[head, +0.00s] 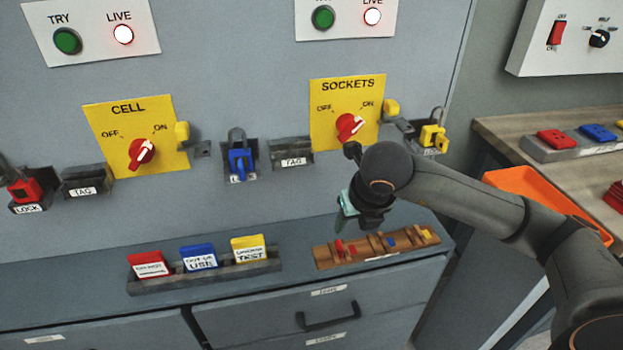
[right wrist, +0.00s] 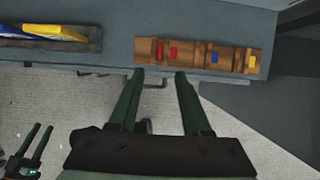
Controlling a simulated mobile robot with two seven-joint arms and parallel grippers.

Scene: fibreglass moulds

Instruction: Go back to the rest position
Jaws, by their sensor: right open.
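My right gripper (head: 347,210) hangs above the wooden rack (head: 325,258) on the grey ledge, in front of the panel. In the right wrist view its two green fingers (right wrist: 160,75) are apart with nothing between them. The rack (right wrist: 205,51) there lies just beyond the fingertips and holds small red, blue and yellow pieces. My left gripper is not in the head view. A dark gripper with two green fingers (right wrist: 38,145) shows at the lower left of the right wrist view, its fingers apart; it is my left one.
The panel carries yellow CELL (head: 110,150) and SOCKETS (head: 365,90) plates with red knobs. A holder with red, blue and yellow tags (head: 225,275) stands on the ledge. Red (head: 25,190), blue (head: 240,160) and yellow (head: 433,137) locks hang on the panel. An orange tray (head: 530,185) is at right.

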